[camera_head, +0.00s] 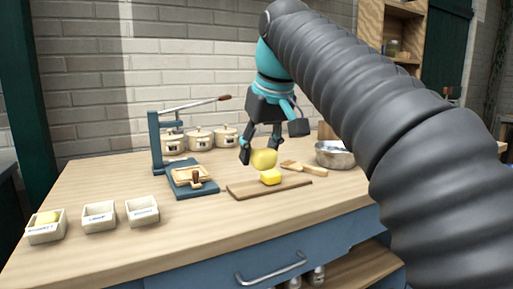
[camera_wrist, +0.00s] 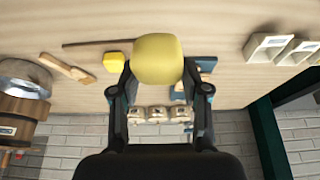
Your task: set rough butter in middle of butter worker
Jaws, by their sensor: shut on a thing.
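My gripper (camera_head: 259,149) is shut on a rounded pale-yellow lump of rough butter (camera_head: 264,159). In the wrist view the lump (camera_wrist: 157,58) sits between the two fingertips (camera_wrist: 157,76). I cannot tell for sure which of these is the butter worker.
Three pale labelled boxes (camera_head: 99,218) stand at the front left; the leftmost (camera_head: 45,234) holds something yellow. Several lidded crocks (camera_head: 200,139) stand by the wall. A wooden paddle (camera_head: 303,168) and metal bowl (camera_head: 335,155) are on the right.

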